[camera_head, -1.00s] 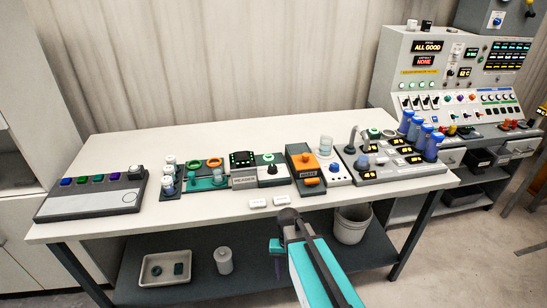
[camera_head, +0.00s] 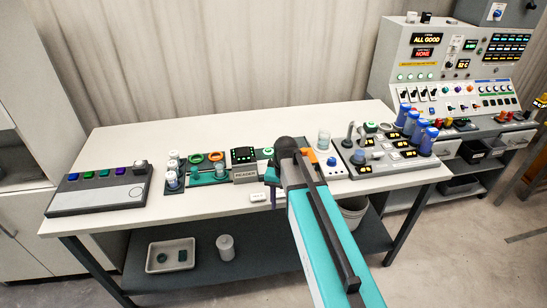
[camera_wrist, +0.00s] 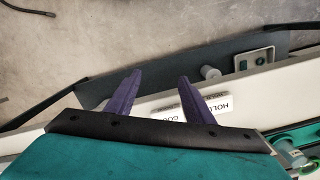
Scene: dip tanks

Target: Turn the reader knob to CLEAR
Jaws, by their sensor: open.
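The reader (camera_head: 244,156) stands at the middle of the table, with a dark display with green marks and a READER label plate at its front. The unit beside it, with a green-ringed button (camera_head: 267,151), is mostly covered by my arm, so the black knob seen there earlier is hidden and its setting cannot be read. My gripper (camera_head: 271,180) is over the front of the table, just right of the reader, largely covered by my own arm. In the wrist view my gripper (camera_wrist: 159,79) has its two purple fingers apart, with nothing between them. The knob does not show there.
White tags lie at the table's front edge, one (camera_head: 259,197) in the head view and a HOLD tag (camera_wrist: 215,104) close by the fingers. A grey button panel (camera_head: 98,190) is at left. Blue-bodied bottles (camera_head: 424,137) stand at right. The table's back left is clear.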

